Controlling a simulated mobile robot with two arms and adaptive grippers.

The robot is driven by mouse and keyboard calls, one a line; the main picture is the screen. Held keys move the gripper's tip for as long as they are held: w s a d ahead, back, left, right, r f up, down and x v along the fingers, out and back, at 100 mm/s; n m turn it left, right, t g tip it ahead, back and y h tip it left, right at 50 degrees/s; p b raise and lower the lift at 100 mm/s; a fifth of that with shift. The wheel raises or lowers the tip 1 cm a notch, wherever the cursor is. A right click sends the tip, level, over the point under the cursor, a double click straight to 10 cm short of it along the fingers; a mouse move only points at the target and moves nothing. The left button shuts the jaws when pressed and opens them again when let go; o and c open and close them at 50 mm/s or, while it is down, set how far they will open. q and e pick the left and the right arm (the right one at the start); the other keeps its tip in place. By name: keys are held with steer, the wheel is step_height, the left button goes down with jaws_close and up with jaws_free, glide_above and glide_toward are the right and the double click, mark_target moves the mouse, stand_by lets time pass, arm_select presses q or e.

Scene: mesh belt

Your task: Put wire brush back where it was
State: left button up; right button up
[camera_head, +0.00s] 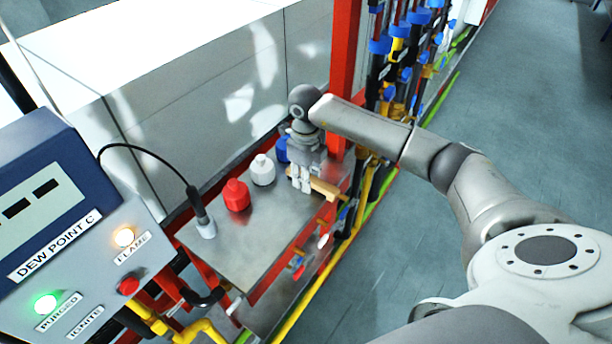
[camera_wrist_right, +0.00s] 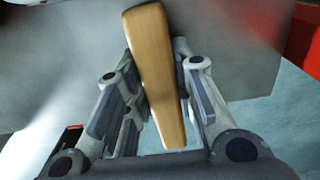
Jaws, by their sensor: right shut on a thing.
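The wire brush shows as a wooden handle (camera_head: 325,188) at the right end of the metal shelf (camera_head: 246,236) in the head view. My right gripper (camera_head: 301,186) is at the handle, over the shelf's far right part. In the right wrist view the wooden handle (camera_wrist_right: 155,70) lies between the two fingers of my right gripper (camera_wrist_right: 165,92), which is shut on it. The handle runs lengthwise, slightly tilted. The bristles are not visible. I cannot tell whether the brush touches the shelf. My left gripper is not in view.
A red bottle (camera_head: 236,195), a white bottle (camera_head: 262,171) and a blue bottle (camera_head: 283,150) stand on the shelf left of my gripper. A cabled probe (camera_head: 202,218) stands at its near left. A red post (camera_head: 345,60) rises close behind my gripper. The control panel (camera_head: 75,235) is at left.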

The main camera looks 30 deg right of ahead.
steer(key=o, duration=1)
steer(key=shift+r+p, duration=0.25)
steer(key=shift+p, duration=0.05)
step_height(320, 180, up, 12)
steer(key=b, duration=0.4)
steer(key=shift+f+b, duration=0.1)
steer(key=shift+b, duration=0.25)
